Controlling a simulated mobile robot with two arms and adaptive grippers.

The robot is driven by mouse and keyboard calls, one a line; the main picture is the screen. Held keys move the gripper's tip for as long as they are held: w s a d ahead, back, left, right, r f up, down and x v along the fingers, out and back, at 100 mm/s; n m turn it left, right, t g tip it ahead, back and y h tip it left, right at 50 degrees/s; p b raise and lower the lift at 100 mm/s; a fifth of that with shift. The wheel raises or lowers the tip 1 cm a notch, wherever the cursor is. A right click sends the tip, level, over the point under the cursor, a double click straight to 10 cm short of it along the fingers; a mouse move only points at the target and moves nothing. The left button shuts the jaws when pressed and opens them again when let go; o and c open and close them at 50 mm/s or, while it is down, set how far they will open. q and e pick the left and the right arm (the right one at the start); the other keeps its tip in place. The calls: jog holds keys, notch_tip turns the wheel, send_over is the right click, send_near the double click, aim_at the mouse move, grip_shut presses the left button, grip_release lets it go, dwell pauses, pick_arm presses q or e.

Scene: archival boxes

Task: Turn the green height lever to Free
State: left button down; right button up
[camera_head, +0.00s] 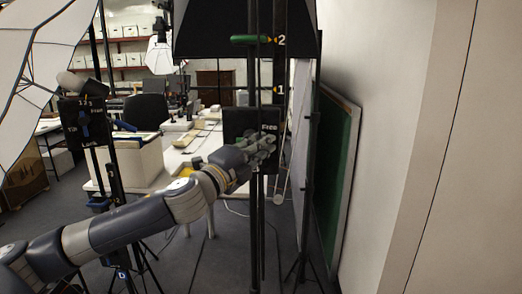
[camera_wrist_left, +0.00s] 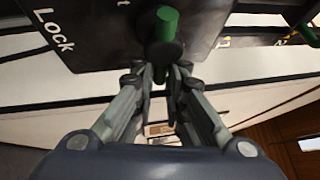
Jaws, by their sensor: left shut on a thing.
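The green height lever (camera_wrist_left: 167,24) shows in the left wrist view as a green-tipped peg on a dark panel (camera_wrist_left: 110,25). The word "Lock" is printed on the panel's left part there. In the head view the black panel (camera_head: 235,122) on the upright column carries the word "Free" near its upper right. My right gripper is not in view.
A green pointer (camera_head: 250,39) sits high on the column beside mark 2; mark 1 is lower. A second panel with a blue knob (camera_head: 85,125) stands at left on a stand. Light stands flank the column. A green board (camera_head: 335,175) leans on the right wall.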

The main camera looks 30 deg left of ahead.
pick_arm(q)
jog(key=c, duration=1.6)
grip_release()
jog(key=shift+c, duration=0.2)
jog(key=s+f, duration=0.2)
jog(key=s, duration=1)
jog(key=shift+a, duration=0.2)
jog(key=shift+w, duration=0.1)
